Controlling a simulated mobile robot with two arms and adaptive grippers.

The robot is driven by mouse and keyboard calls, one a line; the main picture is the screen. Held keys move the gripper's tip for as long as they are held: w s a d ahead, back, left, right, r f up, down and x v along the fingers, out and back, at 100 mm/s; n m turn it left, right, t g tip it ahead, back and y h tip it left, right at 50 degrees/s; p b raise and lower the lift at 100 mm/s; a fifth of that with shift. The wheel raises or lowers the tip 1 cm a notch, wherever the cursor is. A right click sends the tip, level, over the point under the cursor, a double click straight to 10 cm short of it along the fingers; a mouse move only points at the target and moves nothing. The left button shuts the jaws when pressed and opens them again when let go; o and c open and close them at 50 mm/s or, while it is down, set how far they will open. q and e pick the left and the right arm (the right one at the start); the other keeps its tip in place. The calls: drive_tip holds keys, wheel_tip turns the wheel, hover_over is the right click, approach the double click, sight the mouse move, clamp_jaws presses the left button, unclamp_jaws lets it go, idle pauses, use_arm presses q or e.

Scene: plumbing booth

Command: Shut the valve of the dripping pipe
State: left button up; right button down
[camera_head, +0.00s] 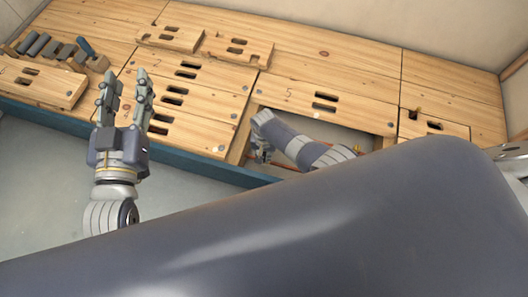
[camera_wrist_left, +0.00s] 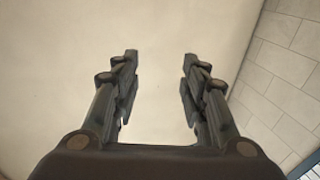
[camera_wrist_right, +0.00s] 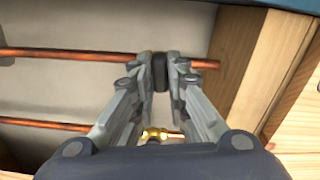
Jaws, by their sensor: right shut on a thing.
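My right gripper (camera_wrist_right: 160,62) is down inside an open bay in the wooden deck. In the right wrist view its fingers are shut on a dark rounded part (camera_wrist_right: 160,75), in line with the upper copper pipe (camera_wrist_right: 80,54). Whether this part is a valve handle, I cannot tell. A lower copper pipe (camera_wrist_right: 45,124) leads toward a brass fitting (camera_wrist_right: 160,134), partly hidden by my gripper. No drip shows. In the head view the right gripper (camera_head: 262,152) is small and partly hidden. My left gripper (camera_head: 125,88) is open and empty above the floor and deck edge.
Wooden deck panels (camera_head: 290,92) with hand slots surround the bay. A row of tools (camera_head: 45,46) is at the far left. A wooden wall (camera_wrist_right: 275,75) bounds the bay beside my right gripper.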

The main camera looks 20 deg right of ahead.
sight(264, 155)
use_arm(q)
drive_tip(key=shift+s+a+f+g+y, duration=0.1)
drive_tip(key=shift+f+g+y, duration=0.2)
drive_tip(key=shift+f, duration=0.4)
drive_tip(key=shift+a+f+g+y, duration=0.1)
drive_tip(key=shift+f+g, duration=0.3)
drive_tip(key=shift+f, duration=0.3)
use_arm(e)
drive_tip(key=shift+m, duration=1)
drive_tip(key=c, duration=1.6)
unclamp_jaws()
drive_tip(key=shift+r, duration=6)
